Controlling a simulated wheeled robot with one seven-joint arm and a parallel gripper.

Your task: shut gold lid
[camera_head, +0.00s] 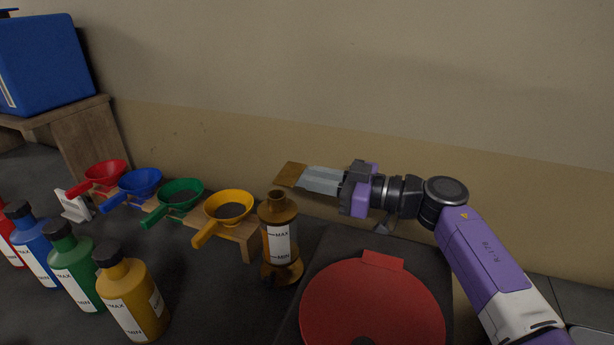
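My gripper (300,177) reaches in from the right, above and behind a gold-brown bottle (269,215). Its grey fingers point left and end in a flat brown-gold piece; I cannot tell whether that is part of the fingertips or something held. The fingers show side-on, so I cannot tell if they are open or shut. The gold-brown bottle stands upright with MAX and MIN marks on a white label and no cap on its neck. No lid that is clearly gold shows. A round red lid (372,305) with a tab lies flat on a dark block, cut off by the lower edge.
Red (105,172), blue (141,183), green (181,196) and yellow (229,206) funnels sit in a wooden rack left of the bottle. Several black-capped bottles, including a yellow one (128,290), stand in front. A blue box (42,62) is at upper left. A wall runs behind.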

